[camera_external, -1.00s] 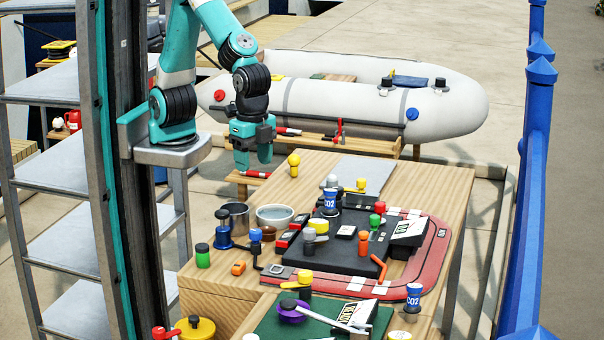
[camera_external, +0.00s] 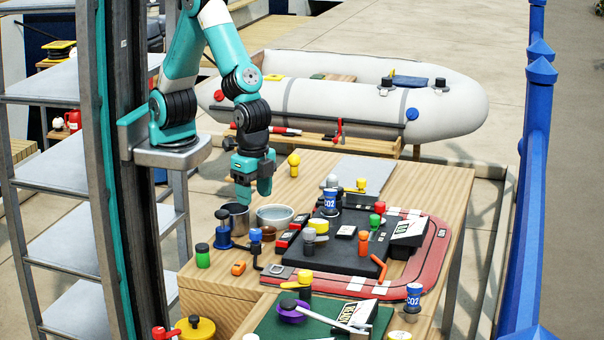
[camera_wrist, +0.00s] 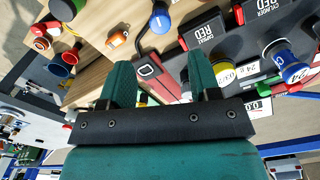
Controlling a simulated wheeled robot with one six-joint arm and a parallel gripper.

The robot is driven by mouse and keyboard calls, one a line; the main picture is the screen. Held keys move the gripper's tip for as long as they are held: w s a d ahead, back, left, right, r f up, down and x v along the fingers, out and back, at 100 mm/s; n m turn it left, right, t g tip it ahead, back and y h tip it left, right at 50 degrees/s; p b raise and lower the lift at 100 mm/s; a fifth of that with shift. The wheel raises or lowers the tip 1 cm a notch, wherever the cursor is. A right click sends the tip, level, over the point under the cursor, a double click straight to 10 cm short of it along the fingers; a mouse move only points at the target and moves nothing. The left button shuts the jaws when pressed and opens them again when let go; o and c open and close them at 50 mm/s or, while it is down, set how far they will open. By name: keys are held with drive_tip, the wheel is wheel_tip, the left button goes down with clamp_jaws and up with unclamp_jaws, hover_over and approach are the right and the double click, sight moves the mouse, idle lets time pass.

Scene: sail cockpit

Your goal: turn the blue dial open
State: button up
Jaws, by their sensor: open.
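A small blue knob (camera_external: 256,235) stands on the wooden table's left part, near a black lever. A blue knob, likely the same one, shows at the top of the wrist view (camera_wrist: 160,19), beyond the fingertips. A round blue fitting (camera_external: 412,114) also sits on the side of the white dinghy; I cannot tell for sure which is the dial. My gripper (camera_external: 254,194) points down above the table's back left, beside the metal pot and apart from both blue parts. In the wrist view its two teal fingers (camera_wrist: 162,75) are spread, with nothing held between them.
A metal pot (camera_external: 236,218) and a bowl (camera_external: 274,217) stand close under my gripper. A dark blue pump-like part (camera_external: 223,230) and a green jar (camera_external: 203,256) are left of the knob. A black panel (camera_external: 325,256) crowded with coloured parts lies to the right.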

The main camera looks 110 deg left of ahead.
sight(255, 230)
wheel_tip(255, 230, down, 9)
drive_tip(key=shift+f, duration=0.15)
